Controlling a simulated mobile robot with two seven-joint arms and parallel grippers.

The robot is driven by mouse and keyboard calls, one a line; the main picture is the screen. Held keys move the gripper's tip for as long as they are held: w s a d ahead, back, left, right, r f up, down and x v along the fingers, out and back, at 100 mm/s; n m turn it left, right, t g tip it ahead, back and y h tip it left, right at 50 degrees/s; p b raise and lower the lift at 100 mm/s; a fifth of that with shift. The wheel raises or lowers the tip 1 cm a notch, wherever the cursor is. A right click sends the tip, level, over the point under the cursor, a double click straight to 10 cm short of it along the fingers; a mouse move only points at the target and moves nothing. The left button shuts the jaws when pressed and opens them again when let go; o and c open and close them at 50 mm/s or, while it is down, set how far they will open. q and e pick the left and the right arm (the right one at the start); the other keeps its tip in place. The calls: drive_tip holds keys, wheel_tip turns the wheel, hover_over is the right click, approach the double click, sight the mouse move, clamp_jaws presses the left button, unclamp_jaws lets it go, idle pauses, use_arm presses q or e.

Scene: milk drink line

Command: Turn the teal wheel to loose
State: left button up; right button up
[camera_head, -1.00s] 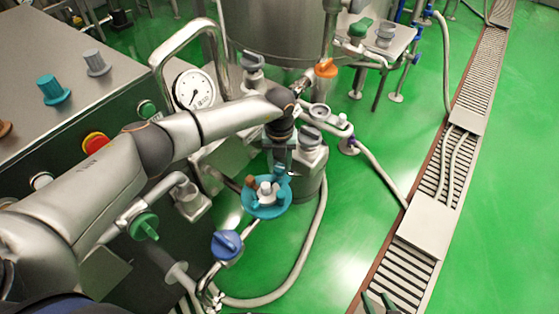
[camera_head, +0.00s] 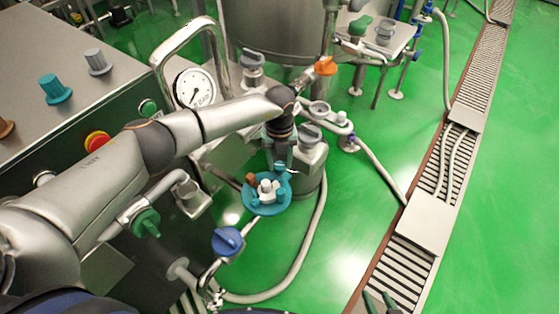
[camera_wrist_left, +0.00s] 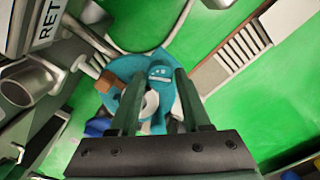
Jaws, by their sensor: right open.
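The teal wheel (camera_head: 266,205) lies low in the middle of the head view, with a grey hub, a brown peg (camera_head: 250,180) and teal knobs on it. It also shows in the left wrist view (camera_wrist_left: 118,68). My left gripper (camera_head: 279,166) is over the wheel's far side and partly hidden by its own wrist. In the left wrist view its two dark fingers (camera_wrist_left: 158,78) stand apart, with a teal knob (camera_wrist_left: 160,70) seen between their tips. I cannot tell whether they touch it. My right gripper (camera_head: 382,302) is open at the bottom edge, away from the wheel.
A blue valve knob (camera_head: 228,241) and a green one (camera_head: 146,222) are near the wheel. A pressure gauge (camera_head: 194,88) and bent pipe rail stand behind my left arm. A hose (camera_head: 305,240) curves along the floor. Green floor is free towards the drain grate (camera_head: 390,262).

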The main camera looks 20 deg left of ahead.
sight(279, 165)
use_arm(q)
drive_tip(key=o, duration=0.3)
wheel_tip(279, 165, up, 13)
drive_tip(key=shift+f, duration=0.2)
idle(0.3)
idle(0.5)
